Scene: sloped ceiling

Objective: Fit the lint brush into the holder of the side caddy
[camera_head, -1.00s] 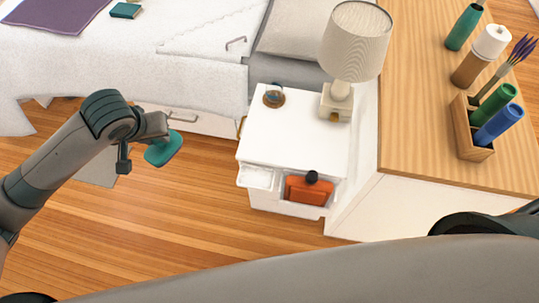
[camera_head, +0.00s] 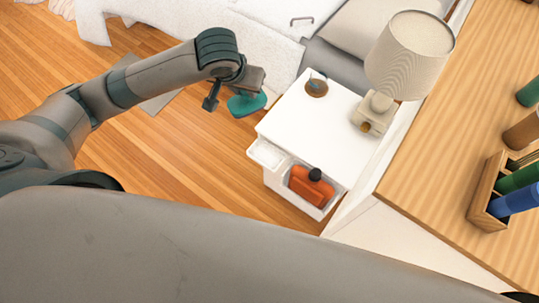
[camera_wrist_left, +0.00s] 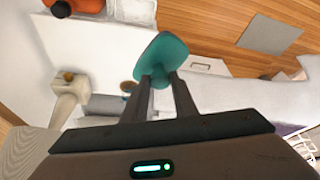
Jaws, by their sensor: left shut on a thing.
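The lint brush, with a teal head (camera_head: 247,104), is in the grip of my left gripper (camera_head: 238,88), in the air left of the nightstand. In the left wrist view the teal head (camera_wrist_left: 163,56) is at the tips of the two dark fingers (camera_wrist_left: 160,82), which are shut on it; its handle is mostly hidden. The white side caddy (camera_head: 283,178) hangs on the nightstand's near side. Its left holder (camera_head: 266,153) looks empty, and the brush is above and left of it, apart. An orange bottle with a black cap (camera_head: 312,184) fills the right part. My right gripper is out of view.
The white nightstand (camera_head: 305,125) carries a lamp (camera_head: 405,60) and a small round brown object (camera_head: 316,86). A wooden dresser (camera_head: 450,150) with an organizer box (camera_head: 484,205) stands at right. The bed (camera_head: 270,30) is behind. Wood floor at left is open.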

